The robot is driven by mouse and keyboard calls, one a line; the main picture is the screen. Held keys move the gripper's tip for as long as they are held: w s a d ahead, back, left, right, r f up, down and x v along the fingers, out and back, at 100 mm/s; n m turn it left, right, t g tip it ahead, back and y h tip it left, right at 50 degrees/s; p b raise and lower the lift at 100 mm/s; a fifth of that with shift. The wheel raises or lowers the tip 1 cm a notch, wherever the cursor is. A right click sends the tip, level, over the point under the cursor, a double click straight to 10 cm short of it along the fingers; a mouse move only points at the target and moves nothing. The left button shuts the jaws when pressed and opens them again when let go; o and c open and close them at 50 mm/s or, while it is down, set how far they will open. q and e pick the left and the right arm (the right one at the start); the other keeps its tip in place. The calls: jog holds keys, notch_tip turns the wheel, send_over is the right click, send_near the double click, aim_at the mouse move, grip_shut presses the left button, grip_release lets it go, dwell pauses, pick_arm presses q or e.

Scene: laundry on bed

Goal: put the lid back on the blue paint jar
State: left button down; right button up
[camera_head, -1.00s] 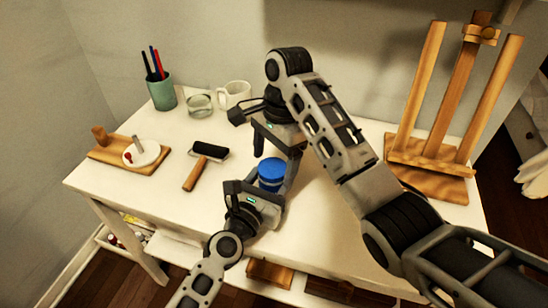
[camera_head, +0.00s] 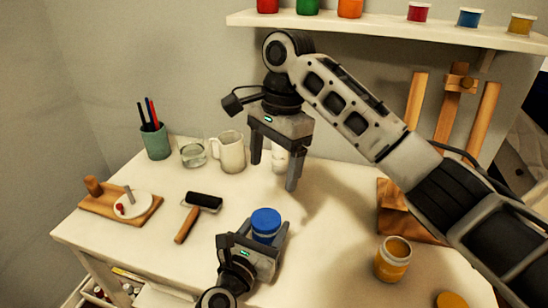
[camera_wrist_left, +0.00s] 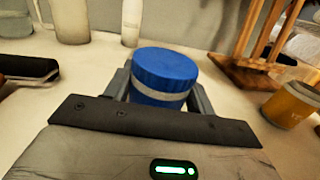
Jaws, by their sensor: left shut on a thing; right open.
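The blue paint jar (camera_head: 263,239) stands upright near the table's front, with its blue lid (camera_head: 266,217) sitting level on top. In the left wrist view the lid (camera_wrist_left: 165,66) covers the mouth, above a pale band and the blue jar body (camera_wrist_left: 155,98). My left gripper (camera_head: 262,233) is shut on the jar, one finger on each side. My right gripper (camera_head: 273,174) is open and empty, pointing down behind the jar and clear of it. The lower part of the jar is hidden by my left gripper.
An open yellow jar (camera_head: 393,262) stands to the right, with a yellow lid (camera_head: 452,300) at the picture's edge. A roller (camera_head: 203,202) lies left. A mug (camera_head: 229,153), glass (camera_head: 193,155) and white bottle (camera_head: 279,160) stand behind. An easel (camera_head: 445,115) and shelf (camera_head: 390,32) are beyond.

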jog(key=shift+r, duration=0.5)
pick_arm(q)
jog(key=shift+c, duration=2.2)
grip_release()
jog(key=shift+s, duration=0.1)
jog(key=b+v, duration=0.2)
jog(key=v, duration=1.3)
jog(key=shift+s+a, duration=0.2)
jog(key=shift+s, duration=0.2)
pick_arm(e)
jog(key=shift+f, duration=1.2)
